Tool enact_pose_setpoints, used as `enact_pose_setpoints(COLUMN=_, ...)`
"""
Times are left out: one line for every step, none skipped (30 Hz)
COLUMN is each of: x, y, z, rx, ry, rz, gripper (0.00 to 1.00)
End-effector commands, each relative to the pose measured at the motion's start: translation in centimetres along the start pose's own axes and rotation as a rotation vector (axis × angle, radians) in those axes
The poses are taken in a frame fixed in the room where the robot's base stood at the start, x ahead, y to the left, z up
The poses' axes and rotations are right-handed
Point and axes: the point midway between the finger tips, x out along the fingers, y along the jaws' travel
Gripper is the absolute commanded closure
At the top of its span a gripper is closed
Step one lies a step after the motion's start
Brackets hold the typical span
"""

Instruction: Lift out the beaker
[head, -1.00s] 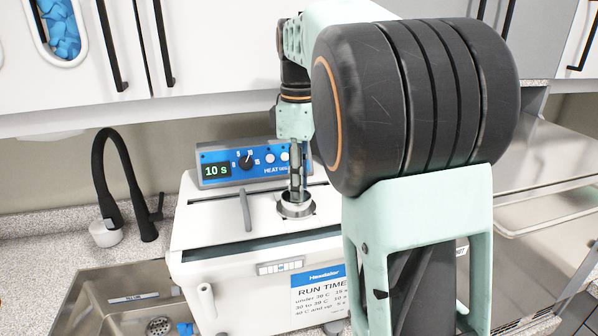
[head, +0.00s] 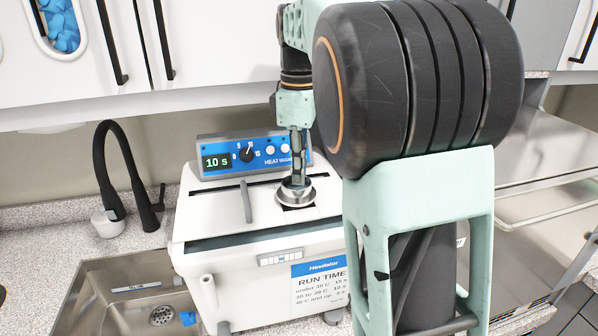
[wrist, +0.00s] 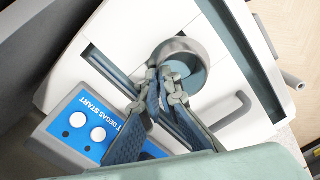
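The beaker (head: 308,194) is a grey metal vessel at the opening in the white lid of the bath (head: 225,228). It looks upright, and a dark strip of the opening shows just below it. In the wrist view the beaker (wrist: 206,50) is seen from above, with its round mouth open. My gripper (head: 297,183) points down at the beaker. In the wrist view its fingertips (wrist: 166,82) are close together at the near rim, seemingly pinching the wall, one inside and one outside. The beaker's bottom is hidden.
The bath's blue control panel (head: 255,157) stands close behind the beaker and reads 10 s. A grey lid handle (head: 247,201) is left of it. A sink (head: 120,295) and black faucet (head: 108,165) are at left. Cabinets (head: 215,45) hang above.

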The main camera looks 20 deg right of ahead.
Motion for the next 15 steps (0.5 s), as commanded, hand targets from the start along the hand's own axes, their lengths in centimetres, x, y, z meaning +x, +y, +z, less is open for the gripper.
enact_pose_setpoints(x=-1.0, y=0.0, z=0.0, rx=0.0, ry=0.001, rz=0.001, gripper=1.0)
enact_pose_setpoints(x=-1.2, y=0.0, z=0.0, rx=0.0, ry=0.001, rz=0.001, gripper=1.0)
enact_pose_setpoints(x=-1.6, y=0.0, z=0.0, rx=0.0, ry=0.001, rz=0.001, gripper=1.0)
enact_pose_setpoints(x=-1.8, y=0.0, z=0.0, rx=0.0, ry=0.001, rz=0.001, gripper=1.0)
enact_pose_setpoints(x=-2.0, y=0.0, z=0.0, rx=0.0, ry=0.001, rz=0.001, gripper=1.0)
enact_pose_setpoints(x=-2.4, y=0.0, z=0.0, rx=0.0, ry=0.001, rz=0.001, gripper=1.0)
enact_pose_setpoints(x=-2.6, y=0.0, z=0.0, rx=0.0, ry=0.001, rz=0.001, gripper=1.0)
enact_pose_setpoints(x=-2.8, y=0.0, z=0.0, rx=0.0, ry=0.001, rz=0.001, gripper=1.0)
enact_pose_setpoints(x=-3.1, y=0.0, z=0.0, rx=0.0, ry=0.001, rz=0.001, gripper=1.0)
enact_pose_setpoints(x=-3.4, y=0.0, z=0.0, rx=0.0, ry=0.001, rz=0.001, gripper=1.0)
enact_pose_setpoints(x=-3.6, y=0.0, z=0.0, rx=0.0, ry=0.001, rz=0.001, gripper=1.0)
enact_pose_setpoints(x=-4.0, y=0.0, z=0.0, rx=0.0, ry=0.0, rz=0.001, gripper=1.0)
enact_pose_setpoints(x=-4.2, y=0.0, z=0.0, rx=0.0, ry=0.0, rz=0.001, gripper=1.0)
enact_pose_setpoints(x=-4.4, y=0.0, z=0.0, rx=0.0, ry=0.0, rz=0.001, gripper=1.0)
enact_pose_setpoints(x=-4.7, y=0.0, z=0.0, rx=0.0, ry=0.0, rz=0.002, gripper=1.0)
